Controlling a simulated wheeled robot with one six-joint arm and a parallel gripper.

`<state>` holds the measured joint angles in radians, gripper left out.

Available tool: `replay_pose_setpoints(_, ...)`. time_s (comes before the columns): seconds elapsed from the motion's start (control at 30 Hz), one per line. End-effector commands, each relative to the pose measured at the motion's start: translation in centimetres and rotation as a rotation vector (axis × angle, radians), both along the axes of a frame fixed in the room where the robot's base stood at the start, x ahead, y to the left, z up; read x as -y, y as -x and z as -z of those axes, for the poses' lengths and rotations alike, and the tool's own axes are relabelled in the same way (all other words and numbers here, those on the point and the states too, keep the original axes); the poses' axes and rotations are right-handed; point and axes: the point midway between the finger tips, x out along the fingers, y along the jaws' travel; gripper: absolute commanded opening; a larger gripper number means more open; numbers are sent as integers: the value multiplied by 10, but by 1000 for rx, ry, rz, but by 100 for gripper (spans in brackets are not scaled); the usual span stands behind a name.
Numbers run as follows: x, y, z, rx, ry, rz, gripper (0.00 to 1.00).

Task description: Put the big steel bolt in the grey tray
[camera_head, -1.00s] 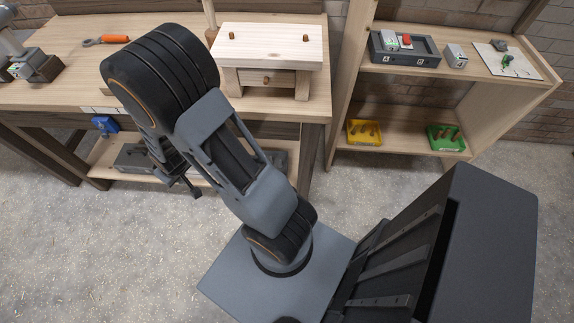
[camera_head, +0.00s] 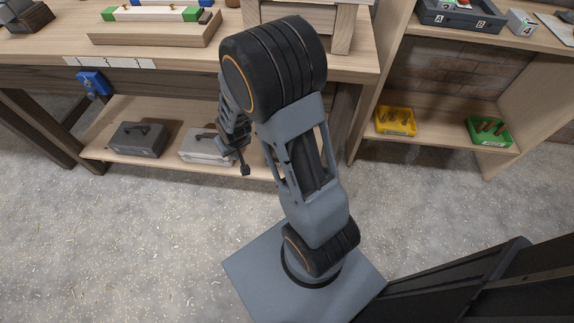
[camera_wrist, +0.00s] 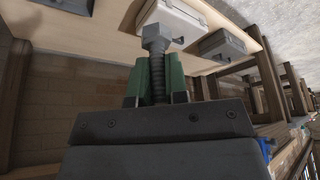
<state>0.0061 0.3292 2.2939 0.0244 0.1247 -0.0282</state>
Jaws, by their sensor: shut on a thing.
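The big steel bolt (camera_wrist: 157,65) is dark grey with a wide head and a threaded shank. My gripper (camera_wrist: 154,88) is shut on its shank in the wrist view, between two green finger pads, with the head sticking out beyond them. In the head view my gripper (camera_head: 235,143) hangs in front of the workbench's lower shelf, and the bolt (camera_head: 245,169) shows small at its end. A dark grey divided tray (camera_head: 436,17) marked A and B stands on the upper right shelf; I cannot tell if it is the task's tray.
A dark case (camera_head: 138,139) and a pale case (camera_head: 206,147) stand on the lower bench shelf (camera_head: 172,175). A yellow tray (camera_head: 395,122) and a green tray (camera_head: 489,132) with pegs sit on the lower right shelf. The floor (camera_head: 110,245) in front is clear.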

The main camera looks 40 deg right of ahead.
Motion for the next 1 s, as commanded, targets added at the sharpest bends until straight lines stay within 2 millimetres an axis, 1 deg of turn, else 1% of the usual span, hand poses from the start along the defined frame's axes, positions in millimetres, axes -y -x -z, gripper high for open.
replay_pose_setpoints(0.03,1,-2,36,1,0,3,0)
replay_pose_setpoints(0.17,7,-8,77,0,1,18,0)
replay_pose_setpoints(0.27,20,-19,110,-2,3,51,0)
replay_pose_setpoints(0.3,29,-25,126,-4,3,73,0)
replay_pose_setpoints(0.33,38,-31,136,-5,4,96,0)
replay_pose_setpoints(0.4,61,-44,151,-6,5,149,0)
replay_pose_setpoints(0.5,92,-58,171,-6,5,218,0)
replay_pose_setpoints(0.6,118,-66,189,-5,4,274,0)
replay_pose_setpoints(0.7,137,-70,203,-4,3,314,0)
replay_pose_setpoints(0.8,149,-72,212,-3,2,337,0)
replay_pose_setpoints(1.0,167,-73,219,-3,-3,355,0)
